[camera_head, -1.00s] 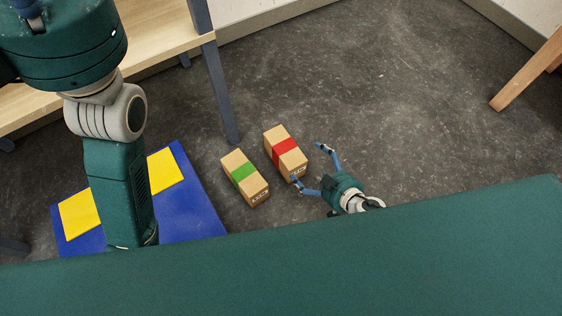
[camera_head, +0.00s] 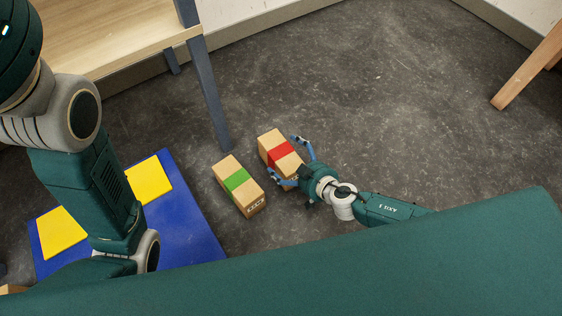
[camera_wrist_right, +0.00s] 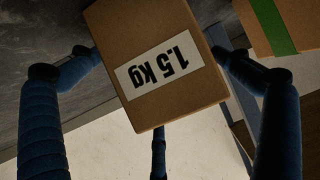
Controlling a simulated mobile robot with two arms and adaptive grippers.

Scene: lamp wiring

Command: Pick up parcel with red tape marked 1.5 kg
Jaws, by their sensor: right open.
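The parcel with red tape (camera_head: 280,154) lies on the grey floor in the head view. In the right wrist view the parcel (camera_wrist_right: 150,30) shows its end face with a "1.5 kg" label, seen upside down. My right gripper (camera_head: 285,158) is open, with its blue fingers on either side of the parcel's near end. In the wrist view the fingers (camera_wrist_right: 158,68) stand left and right of the parcel, and a third finger shows below it. I cannot tell whether any finger touches it. My left gripper is out of view; only the left arm shows.
A parcel with green tape (camera_head: 237,180) lies just left of the red-taped one. A blue mat (camera_head: 190,225) with yellow patches (camera_head: 148,180) is at the left. A wooden table (camera_head: 110,35) with a grey leg (camera_head: 212,100) stands behind.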

